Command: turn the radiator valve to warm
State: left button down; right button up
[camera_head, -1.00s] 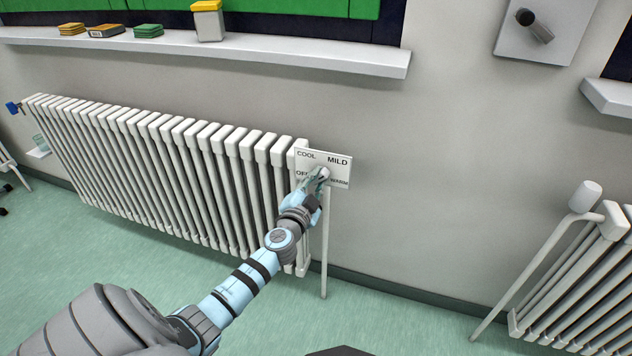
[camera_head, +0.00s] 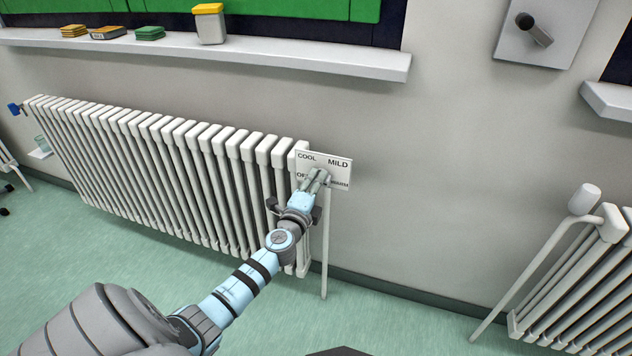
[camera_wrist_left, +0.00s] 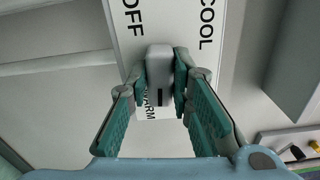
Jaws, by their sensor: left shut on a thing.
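The valve's white label plate (camera_head: 343,174) is at the radiator's right end, with COOL, MILD, OFF and WARM printed on it. My left gripper (camera_head: 319,176) is at the plate, its fingers covering most of the knob and part of OFF. In the left wrist view the pale grey knob (camera_wrist_left: 160,72) sits between both fingertips (camera_wrist_left: 161,82), which are shut on it. A short black mark on the knob points down in that view, close beside the word WARM. MILD is hidden there. My right gripper is not in view.
The white ribbed radiator (camera_head: 165,170) runs left from the valve along the wall. A shelf (camera_head: 330,62) with small boxes is above it. A second radiator (camera_head: 590,290) with its own valve (camera_head: 585,198) stands at right. Wall between them is clear.

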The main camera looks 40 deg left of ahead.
pick_arm(q)
jog(key=shift+m, duration=0.9)
jog(key=c, duration=1.4)
grip_release()
jog(key=shift+c, duration=0.2)
jog(key=v, duration=1.2)
